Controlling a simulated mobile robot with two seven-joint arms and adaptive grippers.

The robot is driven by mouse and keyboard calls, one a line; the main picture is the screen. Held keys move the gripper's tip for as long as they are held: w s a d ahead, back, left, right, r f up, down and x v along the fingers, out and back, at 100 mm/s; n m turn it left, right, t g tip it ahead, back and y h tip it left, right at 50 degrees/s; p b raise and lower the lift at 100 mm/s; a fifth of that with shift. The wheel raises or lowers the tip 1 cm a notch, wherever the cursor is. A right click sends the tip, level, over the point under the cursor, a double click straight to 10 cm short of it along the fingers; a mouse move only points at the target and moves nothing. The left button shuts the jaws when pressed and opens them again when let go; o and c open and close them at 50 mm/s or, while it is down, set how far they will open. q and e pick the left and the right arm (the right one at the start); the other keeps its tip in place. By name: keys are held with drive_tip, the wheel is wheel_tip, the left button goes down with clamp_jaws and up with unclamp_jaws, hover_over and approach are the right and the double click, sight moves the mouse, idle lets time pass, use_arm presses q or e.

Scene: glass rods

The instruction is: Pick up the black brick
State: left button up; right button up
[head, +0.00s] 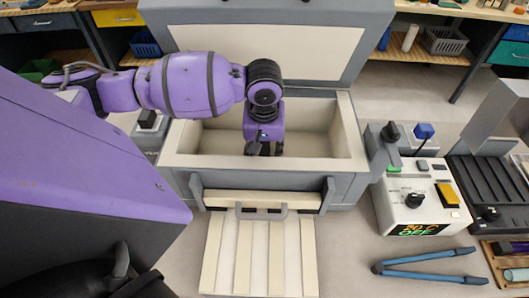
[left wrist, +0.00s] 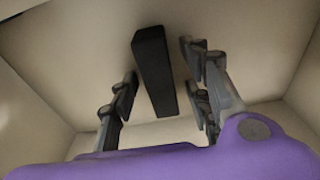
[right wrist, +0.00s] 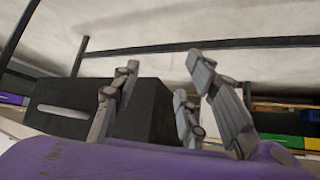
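The black brick (left wrist: 154,70) is a long dark block in the left wrist view, lying on the pale floor of the open grey kiln-like box (head: 184,160). My left gripper (head: 262,148) reaches down into this box in the head view. In the left wrist view my left gripper (left wrist: 158,88) is open, its fingers on either side of the brick with gaps to both. The brick cannot be told apart from the dark fingers in the head view. My right gripper (right wrist: 160,85) is open with nothing between its fingers, and does not show in the head view.
The box's raised lid (head: 270,52) stands behind my left arm. A slatted pale panel (head: 258,255) lies in front. To the right are a control unit (head: 415,200), blue tongs (head: 430,262) and a black ribbed tray (head: 490,185). A dark slotted box (right wrist: 70,108) is near my right gripper.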

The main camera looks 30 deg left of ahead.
use_arm(q)
clamp_jaws()
drive_tip(key=shift+r, duration=0.1)
